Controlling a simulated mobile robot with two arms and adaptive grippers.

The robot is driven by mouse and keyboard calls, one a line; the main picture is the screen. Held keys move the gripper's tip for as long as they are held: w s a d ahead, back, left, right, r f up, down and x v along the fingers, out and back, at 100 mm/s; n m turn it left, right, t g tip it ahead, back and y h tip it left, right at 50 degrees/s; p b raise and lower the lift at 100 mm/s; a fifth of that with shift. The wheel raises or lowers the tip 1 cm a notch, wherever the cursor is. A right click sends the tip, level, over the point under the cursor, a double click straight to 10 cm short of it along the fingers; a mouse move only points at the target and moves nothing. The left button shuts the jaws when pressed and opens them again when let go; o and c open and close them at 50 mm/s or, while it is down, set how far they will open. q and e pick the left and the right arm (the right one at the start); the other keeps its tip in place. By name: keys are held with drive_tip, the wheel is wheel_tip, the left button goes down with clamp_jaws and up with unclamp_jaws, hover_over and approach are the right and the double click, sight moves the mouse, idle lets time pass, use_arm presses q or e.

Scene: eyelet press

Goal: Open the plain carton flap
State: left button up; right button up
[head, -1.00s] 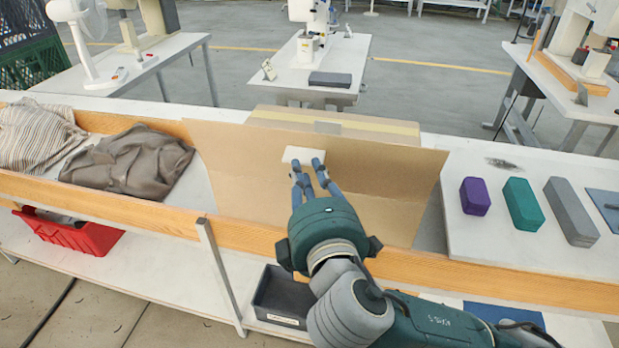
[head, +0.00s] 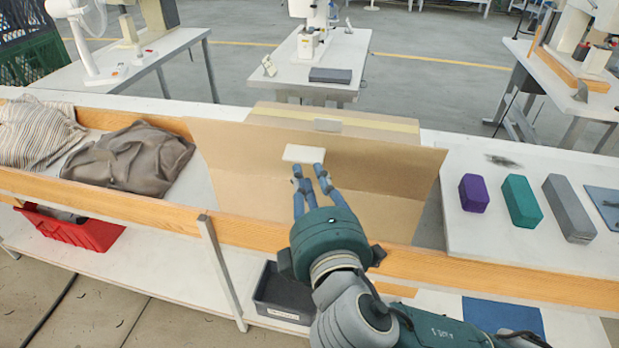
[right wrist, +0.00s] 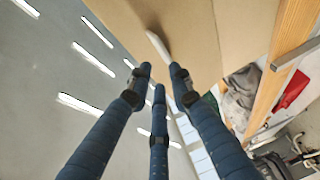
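A tan carton (head: 230,150) stands in the middle of the bench, its broad plain cardboard panel facing me. A small white tab (head: 304,153) is on that panel, near its upper middle. My right gripper (head: 308,167) is just below the tab, fingers pointing at it and spread apart. In the right wrist view, the gripper's fingers (right wrist: 160,78) are apart with nothing between them, and the white tab (right wrist: 157,45) is just beyond the tips, against cardboard (right wrist: 215,30). Whether a fingertip touches the panel is unclear. My left gripper is not in view.
A wooden rail (head: 480,275) runs along the bench front. Purple (head: 474,193), teal (head: 521,201) and grey (head: 570,208) blocks stand right of the carton. Folded dark cloth (head: 130,160) lies left. A red bin (head: 75,230) and dark tray (head: 283,295) sit on the shelf below.

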wheel_tip(320, 180, up, 10)
idle(0.5)
drive_tip(key=shift+c, duration=0.3)
